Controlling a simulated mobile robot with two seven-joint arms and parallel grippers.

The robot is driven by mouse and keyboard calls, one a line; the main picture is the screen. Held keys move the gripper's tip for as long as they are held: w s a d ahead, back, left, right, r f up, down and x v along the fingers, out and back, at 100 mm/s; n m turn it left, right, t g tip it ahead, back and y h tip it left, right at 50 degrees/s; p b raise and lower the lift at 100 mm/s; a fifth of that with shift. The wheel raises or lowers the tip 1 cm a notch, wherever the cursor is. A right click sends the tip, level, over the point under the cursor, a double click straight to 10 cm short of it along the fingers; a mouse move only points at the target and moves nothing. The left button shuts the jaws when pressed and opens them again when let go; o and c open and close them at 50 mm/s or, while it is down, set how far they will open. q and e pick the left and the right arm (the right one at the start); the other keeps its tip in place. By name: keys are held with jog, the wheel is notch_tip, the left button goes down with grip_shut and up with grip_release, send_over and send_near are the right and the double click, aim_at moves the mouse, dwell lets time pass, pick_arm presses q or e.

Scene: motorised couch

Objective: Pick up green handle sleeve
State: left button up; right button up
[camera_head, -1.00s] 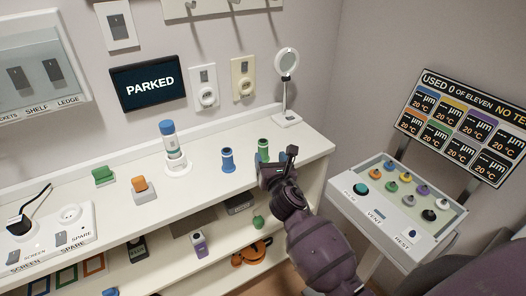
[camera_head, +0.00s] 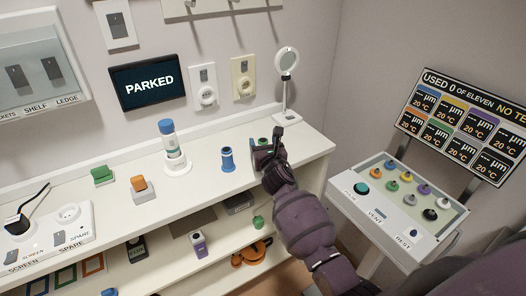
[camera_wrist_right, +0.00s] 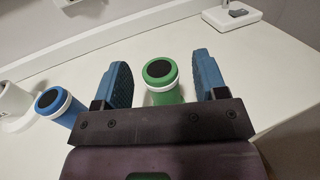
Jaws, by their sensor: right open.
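The green handle sleeve (camera_wrist_right: 162,82) stands upright on the white shelf top, with a dark round top and a white band below its green rim. In the right wrist view it lies between the two blue finger pads of my right gripper (camera_wrist_right: 161,86), which is open with a gap on each side. In the head view my right gripper (camera_head: 266,152) hides most of the green sleeve (camera_head: 263,141); only a bit of its top shows. My left gripper is not in view.
A blue sleeve (camera_head: 228,159) stands left of the green one. A round mirror on a stand (camera_head: 287,90) is behind. A bottle on a white base (camera_head: 170,145) and an orange switch (camera_head: 139,185) are further left. A button box (camera_head: 397,200) is at right.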

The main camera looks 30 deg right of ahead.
jog(key=shift+x, duration=1.45)
jog(key=c, duration=1)
